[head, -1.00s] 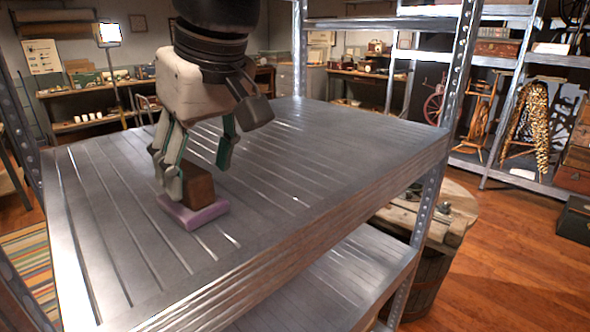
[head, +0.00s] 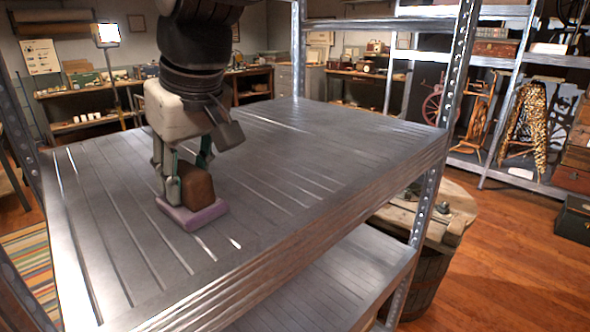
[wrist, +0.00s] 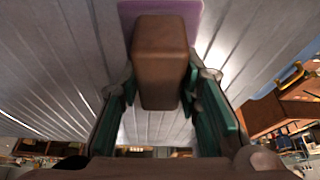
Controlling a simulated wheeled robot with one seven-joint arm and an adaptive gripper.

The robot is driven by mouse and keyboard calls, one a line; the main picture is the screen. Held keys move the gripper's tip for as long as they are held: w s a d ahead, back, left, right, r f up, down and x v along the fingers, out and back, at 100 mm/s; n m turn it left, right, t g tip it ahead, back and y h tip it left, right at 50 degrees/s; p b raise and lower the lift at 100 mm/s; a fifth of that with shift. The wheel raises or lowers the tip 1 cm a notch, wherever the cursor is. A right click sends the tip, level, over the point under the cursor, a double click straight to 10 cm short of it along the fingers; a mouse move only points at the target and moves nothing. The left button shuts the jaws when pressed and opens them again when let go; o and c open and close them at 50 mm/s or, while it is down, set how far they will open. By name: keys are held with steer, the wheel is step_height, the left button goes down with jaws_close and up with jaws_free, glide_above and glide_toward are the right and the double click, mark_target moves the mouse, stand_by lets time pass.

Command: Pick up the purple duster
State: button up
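The purple duster has a flat purple pad (head: 192,213) lying on the metal shelf top and a brown block (head: 198,187) standing on it as a handle. In the wrist view the duster's brown block (wrist: 160,60) is in the middle, with part of the purple pad (wrist: 160,7) showing beyond it. My gripper (head: 188,180) points down at the block. Its green-padded fingers are on both sides of the block and appear to touch it, so my gripper (wrist: 159,85) looks shut on it. The far finger is partly hidden in the head view.
The grey shelf top (head: 310,165) is otherwise clear. Metal uprights (head: 460,65) stand at its corners. A lower shelf (head: 330,285) lies below, and a wooden barrel table (head: 425,215) stands beyond the right edge.

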steer(key=shift+r+p, duration=0.75)
stand_by(0.3)
